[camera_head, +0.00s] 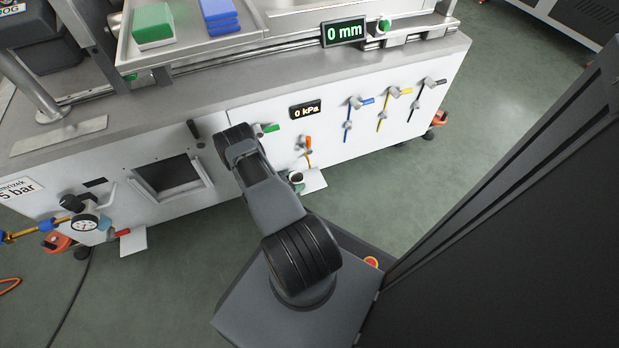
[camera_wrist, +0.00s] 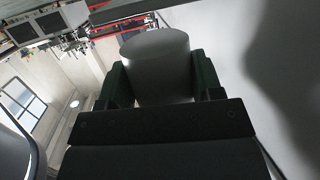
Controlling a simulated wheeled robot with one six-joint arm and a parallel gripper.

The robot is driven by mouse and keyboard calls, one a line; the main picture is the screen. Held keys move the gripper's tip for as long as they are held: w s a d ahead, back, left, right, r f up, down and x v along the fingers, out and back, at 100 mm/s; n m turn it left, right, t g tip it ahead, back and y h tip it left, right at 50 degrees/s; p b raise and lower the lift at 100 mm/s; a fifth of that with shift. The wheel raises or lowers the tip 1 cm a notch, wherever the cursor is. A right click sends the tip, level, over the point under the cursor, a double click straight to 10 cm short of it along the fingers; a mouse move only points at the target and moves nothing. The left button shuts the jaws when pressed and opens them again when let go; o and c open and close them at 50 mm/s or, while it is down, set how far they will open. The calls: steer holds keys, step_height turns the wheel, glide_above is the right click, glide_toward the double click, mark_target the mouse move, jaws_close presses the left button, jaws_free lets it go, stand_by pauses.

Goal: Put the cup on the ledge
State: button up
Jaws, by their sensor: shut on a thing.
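The cup (camera_wrist: 156,66) is a plain pale grey cylinder in the wrist view. My gripper (camera_wrist: 158,78) is shut on it, one dark green finger on each side. My arm hides most of the gripper there. A pale flat plate, which may be the ledge (camera_head: 314,181), juts from the bottom of the white cabinet front, beside and partly behind that shape. I cannot tell whether they touch.
An orange-handled valve (camera_head: 308,146) is on the cabinet (camera_head: 262,106) above the plate. Blue, yellow and black levers lie to the right. A similar plate (camera_head: 133,240) is at the left, below a red handle (camera_head: 121,233). A framed opening (camera_head: 168,176) is left of my arm.

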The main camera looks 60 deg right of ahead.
mark_target(302, 178)
steer(key=shift+r+x, duration=0.15)
steer(key=shift+x, duration=0.6)
steer(key=shift+r+x, duration=0.15)
steer(key=shift+x, duration=0.6)
steer(key=x, duration=0.2)
steer(key=b+x, duration=0.1)
steer(key=shift+s+d+r+b, duration=0.15)
steer(key=shift+s+d+b, duration=0.1)
steer(key=shift+d+b, duration=0.1)
steer(key=shift+f+b, duration=0.4)
steer(key=shift+f, duration=0.15)
steer(key=shift+w+f, duration=0.1)
steer(key=shift+f, duration=0.15)
steer(key=o, duration=0.9)
